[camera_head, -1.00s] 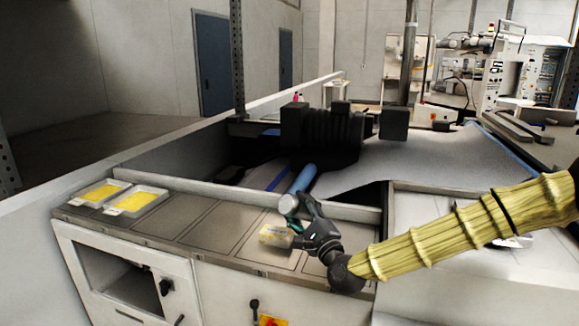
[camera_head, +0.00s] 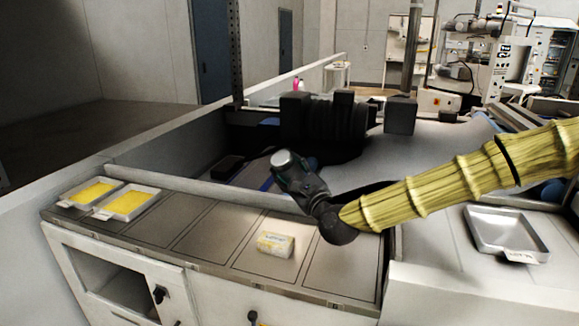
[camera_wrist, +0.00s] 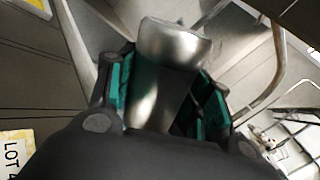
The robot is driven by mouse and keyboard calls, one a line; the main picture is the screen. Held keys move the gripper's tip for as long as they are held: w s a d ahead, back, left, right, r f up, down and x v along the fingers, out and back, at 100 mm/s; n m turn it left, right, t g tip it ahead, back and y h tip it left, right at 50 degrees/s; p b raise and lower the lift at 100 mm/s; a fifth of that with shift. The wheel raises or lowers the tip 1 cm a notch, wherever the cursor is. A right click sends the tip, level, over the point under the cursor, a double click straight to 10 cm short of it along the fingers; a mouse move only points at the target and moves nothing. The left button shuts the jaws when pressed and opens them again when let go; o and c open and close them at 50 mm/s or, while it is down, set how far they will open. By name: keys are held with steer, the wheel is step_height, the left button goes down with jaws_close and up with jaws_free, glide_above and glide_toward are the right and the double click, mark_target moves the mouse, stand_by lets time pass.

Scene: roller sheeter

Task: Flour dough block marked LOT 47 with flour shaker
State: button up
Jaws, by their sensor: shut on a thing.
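The dough block (camera_head: 276,245) is pale yellow with a whitish top and lies on the panelled counter, clear of my gripper. Its lettering is too small to read in the head view. In the wrist view a corner of a pale labelled block (camera_wrist: 15,158) reads "LOT 4", the rest cut off. My gripper (camera_head: 297,174) is shut on the metal flour shaker (camera_head: 284,158) and holds it above and behind the block. In the wrist view the shaker (camera_wrist: 165,85) sits between the green finger pads, its wide end away from the palm.
Two trays with yellow contents (camera_head: 92,192) (camera_head: 130,203) stand at the counter's left end. A grey tray with a label (camera_head: 507,232) lies on the right surface. Dark machinery (camera_head: 325,118) and a low wall lie behind the counter.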

mark_target(290, 153)
step_height(290, 153, up, 5)
steer(key=m+p, duration=0.2)
steer(key=p, duration=0.2)
steer(key=m+h+p, duration=0.1)
steer(key=m+p, duration=0.2)
steer(key=p, duration=0.1)
steer(key=shift+f+m+g+h, duration=0.15)
steer(key=shift+m+g+h, duration=0.15)
steer(key=shift+g, duration=0.1)
steer(key=shift+d+r+m+p, duration=0.1)
steer(key=shift+r+m+p, duration=0.15)
steer(key=shift+m+p, duration=0.55)
steer(key=shift+f, duration=0.1)
